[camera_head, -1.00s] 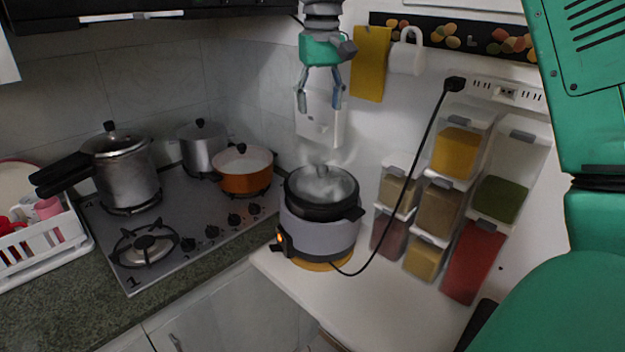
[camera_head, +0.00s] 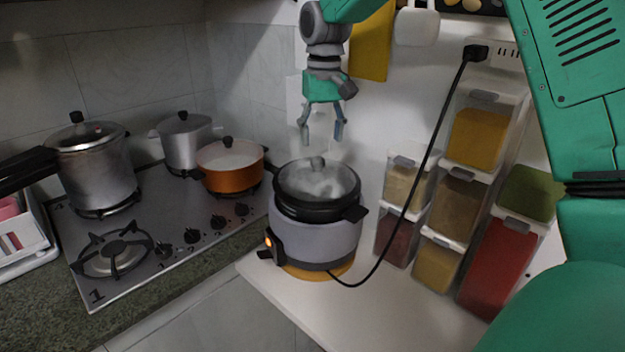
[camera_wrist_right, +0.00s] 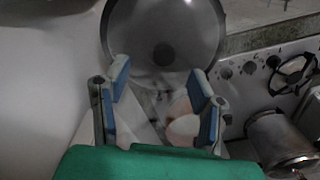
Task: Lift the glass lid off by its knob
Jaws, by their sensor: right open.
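The round glass lid (camera_head: 296,184) sits on the grey rice cooker (camera_head: 315,236) and looks steamy. Its knob (camera_head: 318,163) stands up at the middle. In the right wrist view the lid (camera_wrist_right: 197,27) is at the top, with the dark round knob (camera_wrist_right: 163,54) ahead of the fingers. My right gripper (camera_head: 322,138) hangs fingers-down just above the knob, apart from it. In the wrist view the gripper (camera_wrist_right: 161,85) is open and empty, its blue-padded fingers spread to either side. My left gripper is not in view.
Spice dispensers (camera_head: 458,200) are stacked right of the cooker. A black cord (camera_head: 410,200) runs from the wall socket past them. The stove at left holds two metal pots and an orange pot (camera_head: 230,178). The counter (camera_head: 400,310) in front is clear.

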